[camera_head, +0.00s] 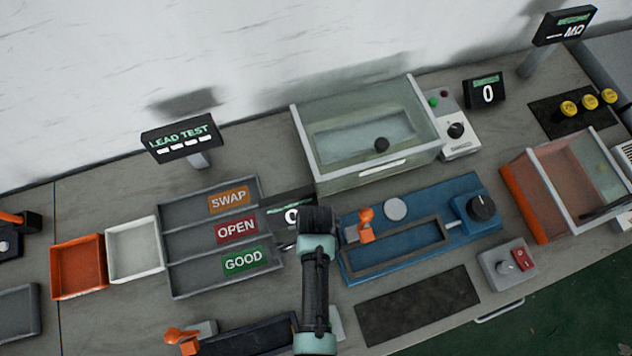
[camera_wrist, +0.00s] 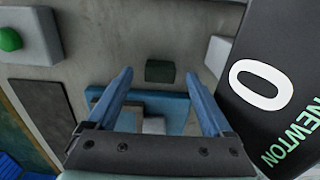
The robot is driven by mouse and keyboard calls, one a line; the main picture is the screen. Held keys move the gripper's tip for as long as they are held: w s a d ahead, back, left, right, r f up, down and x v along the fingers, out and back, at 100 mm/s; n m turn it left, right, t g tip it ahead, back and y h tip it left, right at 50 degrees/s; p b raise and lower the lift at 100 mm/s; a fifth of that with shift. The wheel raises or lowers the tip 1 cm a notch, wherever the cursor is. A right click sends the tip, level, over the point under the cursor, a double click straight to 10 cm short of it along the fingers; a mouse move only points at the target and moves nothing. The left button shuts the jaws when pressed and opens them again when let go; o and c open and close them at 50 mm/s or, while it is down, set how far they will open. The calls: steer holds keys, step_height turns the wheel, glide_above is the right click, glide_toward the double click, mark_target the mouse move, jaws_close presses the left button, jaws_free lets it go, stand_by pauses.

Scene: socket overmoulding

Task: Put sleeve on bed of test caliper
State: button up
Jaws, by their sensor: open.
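My gripper (camera_wrist: 160,76) is open in the wrist view, its two blue fingers apart. A small dark block (camera_wrist: 160,70) shows between the fingertips; I cannot tell its distance and see no contact. Below it in the picture are a blue plate (camera_wrist: 178,104) and a pale block (camera_wrist: 153,125). A black display reading 0 NEWTON (camera_wrist: 262,85) stands close at the right. In the head view my arm covers the gripper and partly hides a black display (camera_head: 288,212). I cannot surely identify the sleeve or the test caliper's bed.
A blue fixture (camera_head: 462,190) with an orange clamp (camera_head: 366,225) lies right of my arm. A clear-walled tank (camera_head: 335,180) stands behind. The sorting tray (camera_head: 190,290) labelled SWAP, OPEN, GOOD is at left, beside white (camera_head: 133,222) and orange (camera_head: 78,240) bins. A dark mat (camera_head: 417,305) is bare.

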steer(key=shift+f, duration=0.6)
jaws_close()
steer(key=shift+r, duration=0.1)
